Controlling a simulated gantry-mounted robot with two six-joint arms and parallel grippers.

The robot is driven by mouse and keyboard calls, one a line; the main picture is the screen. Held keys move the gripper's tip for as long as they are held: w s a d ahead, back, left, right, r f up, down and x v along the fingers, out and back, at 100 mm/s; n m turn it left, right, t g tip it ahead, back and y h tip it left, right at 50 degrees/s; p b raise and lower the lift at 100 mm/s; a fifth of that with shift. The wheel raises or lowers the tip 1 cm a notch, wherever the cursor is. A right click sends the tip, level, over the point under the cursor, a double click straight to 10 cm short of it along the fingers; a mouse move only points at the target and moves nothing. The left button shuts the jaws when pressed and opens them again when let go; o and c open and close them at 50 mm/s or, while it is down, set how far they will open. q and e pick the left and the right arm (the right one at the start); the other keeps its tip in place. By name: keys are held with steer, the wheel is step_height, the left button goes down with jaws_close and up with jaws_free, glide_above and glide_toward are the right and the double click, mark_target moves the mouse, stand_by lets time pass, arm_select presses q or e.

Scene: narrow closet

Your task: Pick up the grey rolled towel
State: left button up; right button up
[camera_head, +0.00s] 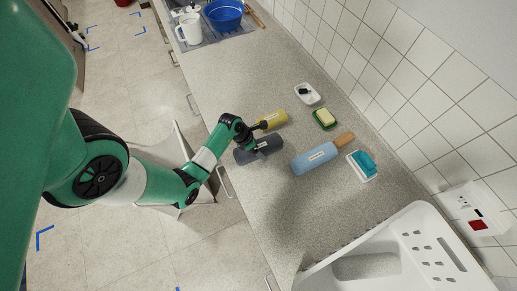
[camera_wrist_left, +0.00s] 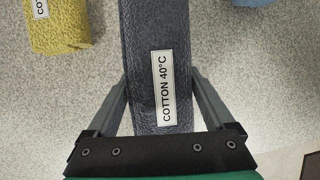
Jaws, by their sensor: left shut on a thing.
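The grey rolled towel (camera_head: 246,153) lies on the speckled counter near its front edge. In the left wrist view the towel (camera_wrist_left: 156,30) runs up the picture, with a white "COTTON 40°C" label facing the camera. My left gripper (camera_head: 256,147) is shut on the towel, one finger on each side of it. The fingers also show in the left wrist view (camera_wrist_left: 160,92). I cannot tell whether the towel is lifted off the counter. My right gripper is not in view.
A yellow rolled towel (camera_head: 272,120) lies close behind the grey one. A white basket (camera_head: 405,235) stands at the lower right.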

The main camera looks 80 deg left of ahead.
mark_target(261, 150)
arm_select(q)
steer(key=shift+c, duration=1.4)
steer(key=shift+r, duration=0.55)
steer(key=r+p, duration=0.1)
steer(key=r, duration=0.1)
steer(key=d+r+p, duration=0.1)
steer(key=s+r+p, duration=0.1)
steer(key=r, duration=0.1)
steer(key=shift+s+d+r, duration=0.1)
steer(key=shift+d+r, duration=0.2)
steer(key=shift+d, duration=0.1)
steer(key=s+d+r+b, duration=0.3)
steer(key=s+d+r, duration=0.3)
steer(key=d, duration=0.4)
steer(key=shift+s+r, duration=0.2)
steer(key=shift+s, duration=0.15)
